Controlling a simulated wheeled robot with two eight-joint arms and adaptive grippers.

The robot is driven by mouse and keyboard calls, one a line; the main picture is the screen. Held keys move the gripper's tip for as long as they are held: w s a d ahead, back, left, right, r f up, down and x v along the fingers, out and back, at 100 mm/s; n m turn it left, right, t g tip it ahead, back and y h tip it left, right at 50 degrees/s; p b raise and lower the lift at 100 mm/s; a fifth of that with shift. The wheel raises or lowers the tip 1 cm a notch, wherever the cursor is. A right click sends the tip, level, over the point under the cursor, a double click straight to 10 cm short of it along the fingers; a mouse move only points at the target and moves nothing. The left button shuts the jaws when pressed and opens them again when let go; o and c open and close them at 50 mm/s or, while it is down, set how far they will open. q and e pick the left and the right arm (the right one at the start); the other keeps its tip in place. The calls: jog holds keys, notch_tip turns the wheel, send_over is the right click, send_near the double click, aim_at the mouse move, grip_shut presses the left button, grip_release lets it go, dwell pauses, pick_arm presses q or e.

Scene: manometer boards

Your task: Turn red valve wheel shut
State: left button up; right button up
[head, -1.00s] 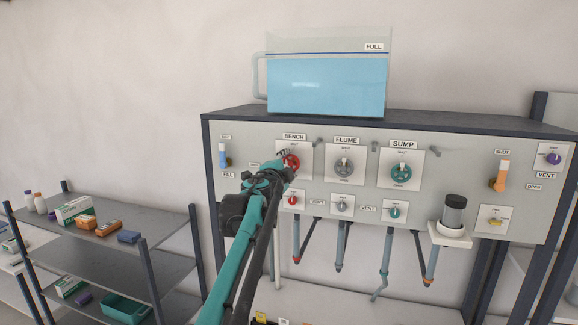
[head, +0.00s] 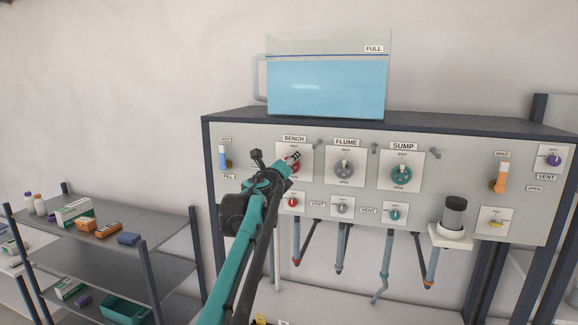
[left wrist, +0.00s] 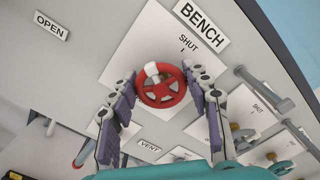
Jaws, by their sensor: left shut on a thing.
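The red valve wheel (left wrist: 161,90) sits on the white BENCH plate (left wrist: 125,60) in the left wrist view. A white pointer on the wheel lies to the left of the SHUT mark, not in line with it. My left gripper (left wrist: 162,76) has a finger on each side of the wheel and is shut on it. In the head view, my left gripper (head: 295,157) covers much of the red wheel (head: 290,167). My right gripper is not in view.
The grey FLUME wheel (head: 344,167) and teal SUMP wheel (head: 401,174) are to the right on the board. A small red valve (head: 293,202) sits just below. A water tank (head: 325,85) stands on top. A shelf (head: 110,240) stands at left.

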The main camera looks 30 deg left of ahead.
pick_arm(q)
jog(key=m, duration=0.6)
jog(key=shift+d, duration=0.2)
jog(key=m, duration=0.6)
jog(key=shift+d, duration=0.1)
jog(key=shift+m, duration=0.3)
jog(key=o, duration=1.2)
jog(key=shift+w, duration=0.1)
jog(key=v, duration=1.2)
